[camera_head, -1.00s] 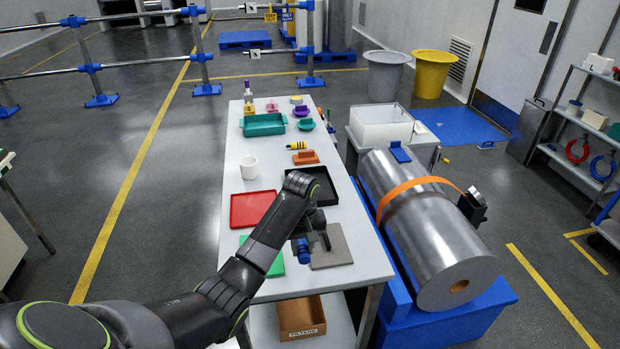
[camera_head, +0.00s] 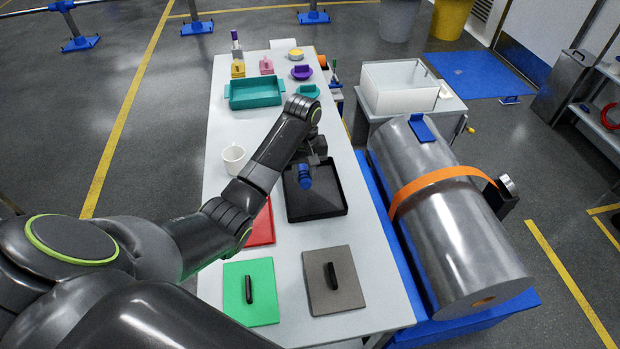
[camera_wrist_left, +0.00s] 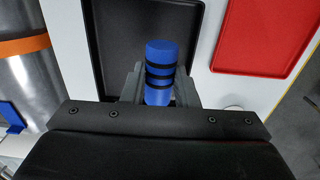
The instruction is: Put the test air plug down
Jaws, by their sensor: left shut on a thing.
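The test air plug (camera_head: 305,178) is a blue cylinder with black rings. My left gripper (camera_head: 307,168) is shut on it and holds it over the black tray (camera_head: 318,204), near the tray's left side. In the left wrist view the plug (camera_wrist_left: 160,58) stands out between the two grey fingers (camera_wrist_left: 158,88), with the dark floor of the tray (camera_wrist_left: 112,30) behind it. Whether the plug touches the tray floor is hard to tell. My right gripper is not in view.
A red tray (camera_head: 262,228) lies partly behind my left arm. A green plate (camera_head: 250,275) and a grey plate (camera_head: 332,270), each with a black piece, lie nearer. A white mug (camera_head: 233,158) and teal tray (camera_head: 254,93) stand farther back. A steel cylinder (camera_head: 450,235) is at right.

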